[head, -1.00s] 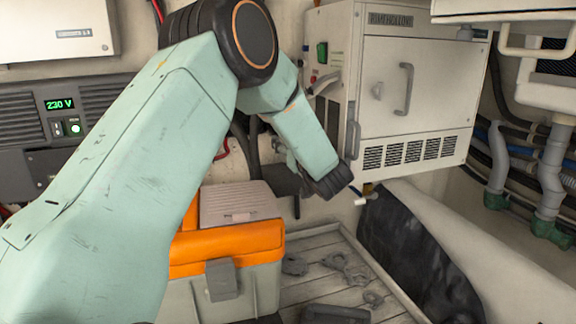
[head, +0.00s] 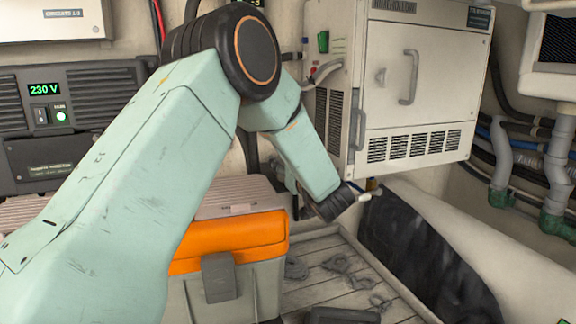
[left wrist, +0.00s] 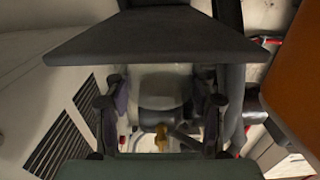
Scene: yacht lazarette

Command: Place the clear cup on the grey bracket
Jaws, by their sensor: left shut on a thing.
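My left gripper (left wrist: 161,110) shows in the left wrist view with one finger on each side. It is shut on the clear cup (left wrist: 160,88), a pale see-through shape between the fingers. A flat dark grey plate, which looks like the grey bracket (left wrist: 150,38), spans the top of that view, nearer the camera than the cup or overlapping it. I cannot tell whether they touch. In the head view my left arm hides the bracket and the cup, and the left fingertips cannot be made out. My right gripper is not in view.
A white cabinet (head: 440,95) with a handle and vents hangs just right of my left wrist. An orange and grey toolbox (head: 230,245) stands below my forearm. Slatted flooring (head: 325,270) with grey fittings lies below. Pipes (head: 555,150) run at the right.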

